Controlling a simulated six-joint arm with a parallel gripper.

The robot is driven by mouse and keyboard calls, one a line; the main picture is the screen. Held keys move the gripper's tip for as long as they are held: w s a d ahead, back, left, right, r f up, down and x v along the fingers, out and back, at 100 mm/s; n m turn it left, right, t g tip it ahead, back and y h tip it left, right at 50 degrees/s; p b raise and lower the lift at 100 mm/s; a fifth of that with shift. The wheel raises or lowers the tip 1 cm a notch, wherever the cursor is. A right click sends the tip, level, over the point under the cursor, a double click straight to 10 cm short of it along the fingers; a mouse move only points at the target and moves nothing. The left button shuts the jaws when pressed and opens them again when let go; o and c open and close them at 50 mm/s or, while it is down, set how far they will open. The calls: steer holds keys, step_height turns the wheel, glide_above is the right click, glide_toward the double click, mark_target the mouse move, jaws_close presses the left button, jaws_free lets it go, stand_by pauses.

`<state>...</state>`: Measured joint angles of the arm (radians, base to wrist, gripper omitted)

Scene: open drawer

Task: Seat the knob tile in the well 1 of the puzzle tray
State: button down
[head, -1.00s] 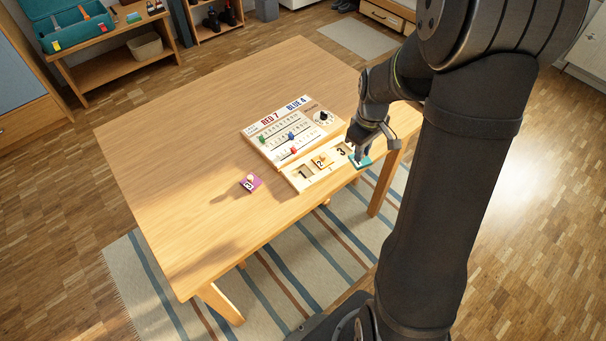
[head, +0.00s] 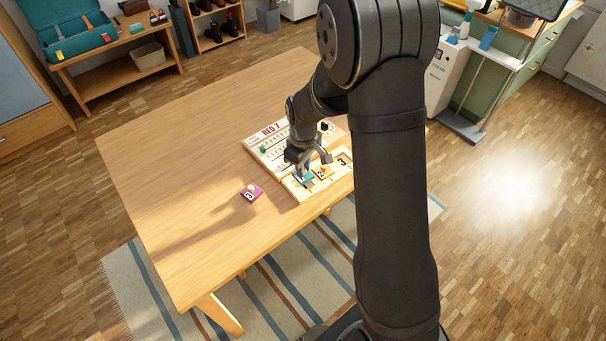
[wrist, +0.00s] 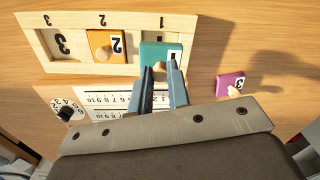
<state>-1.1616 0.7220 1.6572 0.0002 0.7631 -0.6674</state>
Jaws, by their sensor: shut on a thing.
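My gripper (head: 304,171) is shut on the knob of the teal tile (head: 306,181), which also shows in the wrist view (wrist: 153,52) with a 1 partly hidden by a finger. The tile is over well 1 of the pale wooden puzzle tray (wrist: 75,20) and covers it. Whether it touches the tray or hangs just above it, I cannot tell. An orange tile with a 2 (wrist: 105,47) lies in the middle well. Well 3 (wrist: 62,43) is empty, with a printed 3 showing.
A purple tile with a 3 and a knob (head: 250,192) lies on the wooden table (head: 190,170), left of the tray in the head view. A white score board (wrist: 95,98) with a black dial stands beside the tray. The table's left half is mostly clear.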

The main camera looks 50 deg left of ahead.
steer(key=shift+f, duration=2)
steer(key=shift+f, duration=0.1)
steer(key=c, duration=1.4)
jaws_free()
steer(key=shift+o, duration=0.2)
step_height(320, 180, up, 12)
steer(key=shift+r, duration=0.15)
